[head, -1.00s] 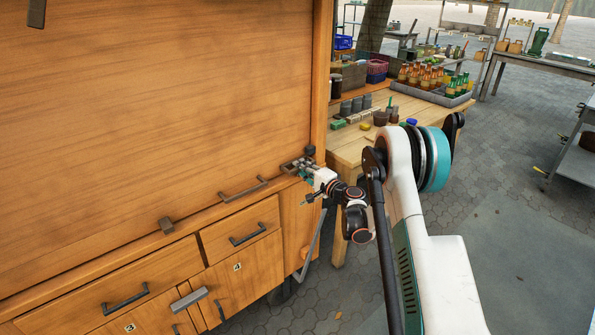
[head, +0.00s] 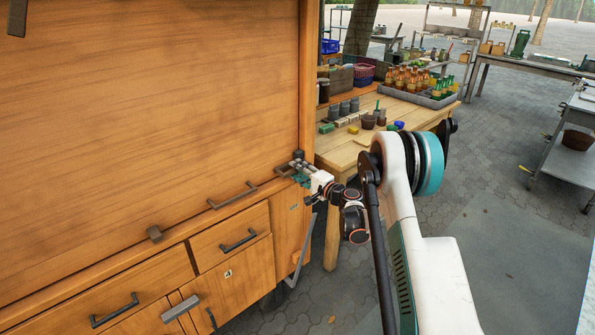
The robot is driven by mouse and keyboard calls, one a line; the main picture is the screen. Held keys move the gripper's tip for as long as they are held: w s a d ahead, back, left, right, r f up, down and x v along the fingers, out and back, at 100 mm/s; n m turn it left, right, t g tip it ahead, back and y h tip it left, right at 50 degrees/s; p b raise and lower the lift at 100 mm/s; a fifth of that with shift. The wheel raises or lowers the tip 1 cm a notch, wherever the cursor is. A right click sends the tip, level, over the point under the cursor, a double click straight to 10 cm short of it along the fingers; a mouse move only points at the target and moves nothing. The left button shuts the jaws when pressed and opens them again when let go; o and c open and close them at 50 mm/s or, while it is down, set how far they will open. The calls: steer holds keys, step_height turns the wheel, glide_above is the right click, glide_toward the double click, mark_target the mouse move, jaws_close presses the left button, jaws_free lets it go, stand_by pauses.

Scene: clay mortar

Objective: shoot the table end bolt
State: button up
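A grey metal bolt (head: 285,169) sits at the right end of the wooden cart's ledge, at the lower corner of the big closed wooden panel (head: 150,100), on the side facing the table. A dark round knob (head: 298,154) stands just above it by the corner post. My gripper (head: 300,178) is at the bolt, coming from the lower right, with its teal fingertips against or very close to it. The fingers are small and partly overlap the bolt, so I cannot tell contact or opening. My white arm fills the lower right.
A wooden table (head: 350,148) with cups, blocks and a grey tray of bottles (head: 440,98) stands just right of the cart. Drawers with dark handles (head: 238,240) lie below the ledge. A metal trolley (head: 570,150) is at far right. Paved floor between is open.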

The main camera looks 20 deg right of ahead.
steer(key=v, duration=1.1)
